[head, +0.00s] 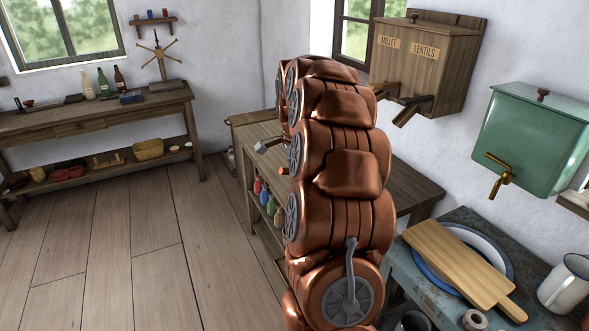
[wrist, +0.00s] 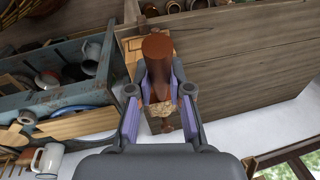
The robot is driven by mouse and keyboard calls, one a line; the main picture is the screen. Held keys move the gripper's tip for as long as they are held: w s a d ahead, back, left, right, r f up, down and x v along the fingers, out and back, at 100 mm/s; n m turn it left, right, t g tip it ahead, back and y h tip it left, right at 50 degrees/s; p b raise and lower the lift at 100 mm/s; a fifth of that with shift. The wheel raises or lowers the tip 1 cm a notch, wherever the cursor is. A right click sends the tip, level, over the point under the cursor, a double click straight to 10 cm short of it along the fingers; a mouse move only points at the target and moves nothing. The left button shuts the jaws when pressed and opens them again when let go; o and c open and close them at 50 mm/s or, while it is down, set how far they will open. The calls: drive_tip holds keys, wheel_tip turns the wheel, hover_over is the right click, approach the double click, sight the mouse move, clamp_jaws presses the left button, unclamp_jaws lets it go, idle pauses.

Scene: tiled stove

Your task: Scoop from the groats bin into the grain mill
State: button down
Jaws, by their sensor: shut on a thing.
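In the wrist view my gripper (wrist: 160,92) is shut on a dark brown rounded handle (wrist: 157,50), which sits between its purple-padded fingers. A tan, grainy-looking patch (wrist: 160,108) shows between the fingers; whether it is groats in a scoop I cannot tell. In the head view my copper arm covers the middle, and my gripper is hidden behind it. A wooden wall bin (head: 424,60) reads MILLET and LENTILS and has spouts below. No groats label is readable, and I cannot make out the grain mill.
A green wall tank (head: 532,135) with a brass tap hangs at the right. Below it a blue table (head: 395,262) holds a cutting board (head: 462,265) over a plate, and a white mug (head: 564,285). A wooden bench (head: 410,185) stands behind my arm. The left floor (head: 130,250) is clear.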

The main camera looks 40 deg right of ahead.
drive_tip(key=shift+d+r+y+p, duration=0.1)
drive_tip(key=shift+r+y+p, duration=0.2)
drive_tip(key=shift+r+p, duration=0.25)
drive_tip(key=shift+s+d+r+t+y+p, duration=0.15)
drive_tip(key=shift+d+r+t+y+p, duration=0.45)
drive_tip(key=shift+y, duration=0.2)
drive_tip(key=shift+r, duration=0.1)
drive_tip(key=shift+a, duration=0.15)
idle(0.6)
